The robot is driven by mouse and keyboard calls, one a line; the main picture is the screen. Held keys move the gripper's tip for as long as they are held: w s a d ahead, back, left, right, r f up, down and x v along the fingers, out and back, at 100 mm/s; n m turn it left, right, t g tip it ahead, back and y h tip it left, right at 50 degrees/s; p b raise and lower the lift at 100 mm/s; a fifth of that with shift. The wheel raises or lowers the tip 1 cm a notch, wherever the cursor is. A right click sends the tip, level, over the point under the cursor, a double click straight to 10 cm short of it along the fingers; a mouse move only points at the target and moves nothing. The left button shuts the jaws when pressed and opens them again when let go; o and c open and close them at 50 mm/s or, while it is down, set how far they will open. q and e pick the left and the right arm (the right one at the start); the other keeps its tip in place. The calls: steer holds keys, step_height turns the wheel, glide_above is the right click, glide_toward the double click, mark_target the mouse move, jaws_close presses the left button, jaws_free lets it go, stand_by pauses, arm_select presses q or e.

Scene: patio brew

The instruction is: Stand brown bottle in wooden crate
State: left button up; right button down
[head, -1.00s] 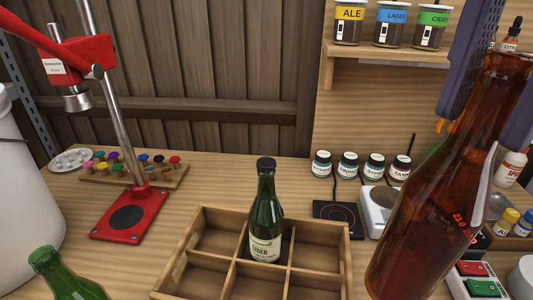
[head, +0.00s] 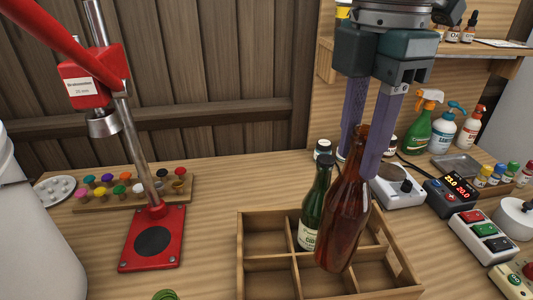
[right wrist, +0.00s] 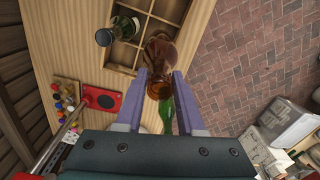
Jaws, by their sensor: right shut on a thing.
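My right gripper (head: 362,145) is shut on the brown bottle (head: 342,222) near its neck. The bottle hangs slightly tilted over the wooden crate (head: 268,287), in front of a green cider bottle (head: 309,215) that stands in a back compartment. In the right wrist view the brown bottle (right wrist: 160,52) is between the fingers (right wrist: 160,80), and the crate (right wrist: 121,55) lies beyond. Whether the bottle's base is inside a compartment or above it, I cannot tell. The front left compartments look empty. My left gripper is not in view.
A red capper (head: 150,240) with a long lever stands at left, by a rack of coloured caps (head: 130,192). A white bucket (head: 35,230) is at far left. A green bottle top (head: 166,295) shows at the bottom edge. Scales, switches and spray bottles (head: 420,122) fill the right.

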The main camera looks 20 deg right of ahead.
mark_target(342, 213)
step_height(342, 213, down, 11)
steer(key=shift+a+r, duration=0.1)
steer(key=shift+r, duration=0.05)
stand_by(0.4)
steer(key=c, duration=0.5)
jaws_free()
